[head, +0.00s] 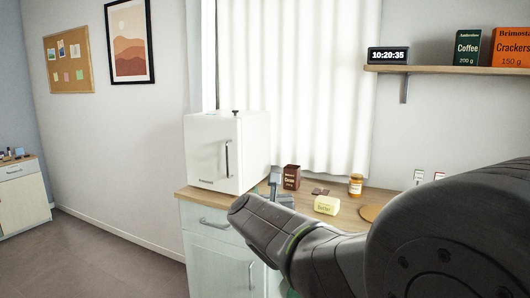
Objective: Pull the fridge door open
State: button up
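The small white fridge (209,150) stands upright on the left end of the wooden counter in the head view. Its door looks closed, with a dark vertical handle (228,160) on the front face, near the right side. My gripper (275,188) seems to show only in part as grey pieces just beyond my dark arm, right of the fridge and apart from the handle. My arm hides most of it, so its fingers cannot be made out.
On the counter (347,213), a brown cocoa box (291,177), a yellow butter pack (327,205), an orange-brown jar (355,185) and a round wooden board (371,213) sit right of the fridge. A shelf (450,70) hangs above right. Open floor (90,260) lies left.

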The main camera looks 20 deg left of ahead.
aim_at(213, 145)
jog(key=i+j, duration=0.3)
jog(key=j, duration=0.15)
jog(key=i+j+u, duration=0.1)
jog(key=i+j, duration=0.25)
jog(key=j, duration=0.1)
